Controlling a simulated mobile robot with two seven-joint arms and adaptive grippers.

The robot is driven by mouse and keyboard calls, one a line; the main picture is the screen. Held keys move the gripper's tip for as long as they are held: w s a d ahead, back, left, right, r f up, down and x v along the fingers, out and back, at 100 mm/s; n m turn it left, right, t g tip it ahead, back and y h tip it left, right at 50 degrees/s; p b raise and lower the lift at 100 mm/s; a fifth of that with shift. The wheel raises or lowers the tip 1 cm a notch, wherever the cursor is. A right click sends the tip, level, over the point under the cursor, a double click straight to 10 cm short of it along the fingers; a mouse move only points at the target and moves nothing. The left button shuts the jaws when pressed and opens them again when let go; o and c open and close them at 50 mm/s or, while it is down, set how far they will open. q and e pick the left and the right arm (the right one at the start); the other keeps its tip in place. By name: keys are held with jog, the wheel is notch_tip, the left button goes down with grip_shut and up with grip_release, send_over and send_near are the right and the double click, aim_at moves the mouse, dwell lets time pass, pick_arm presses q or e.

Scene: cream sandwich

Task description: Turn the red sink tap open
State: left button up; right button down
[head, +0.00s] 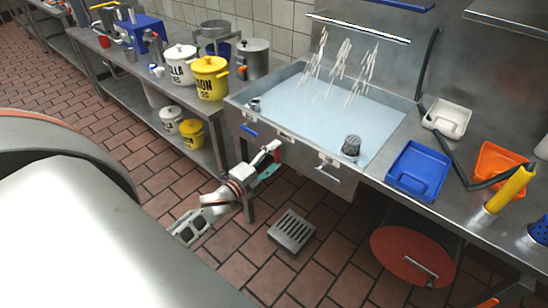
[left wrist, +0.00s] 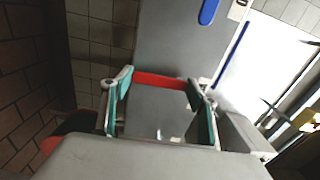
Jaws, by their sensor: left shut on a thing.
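The red tap handle (left wrist: 160,80) shows in the left wrist view as a red bar spanning the gap between my fingertips. In the head view a small red part of it (head: 277,155) shows at the sink's front, mostly hidden by my gripper. My left gripper (head: 268,163) is at the sink's front panel, its teal-padded fingers (left wrist: 160,105) on either side of the red handle and shut on it. The steel sink (head: 300,152) holds pale blue water (head: 320,108), with white streams below the back rail. My right gripper is not in view.
A blue handle (head: 249,131) is on the sink front, left of my gripper; it also shows in the left wrist view (left wrist: 208,12). A lever (head: 328,174) is to the right. Pots (head: 209,78) stand left; a blue tray (head: 418,172) lies right. A grate (head: 291,231) lies on the floor.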

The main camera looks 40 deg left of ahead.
pick_arm(q)
jog(key=o, duration=1.6)
jog(key=shift+s, duration=0.1)
jog(key=s, duration=1.1)
jog(key=shift+s+a, duration=0.4)
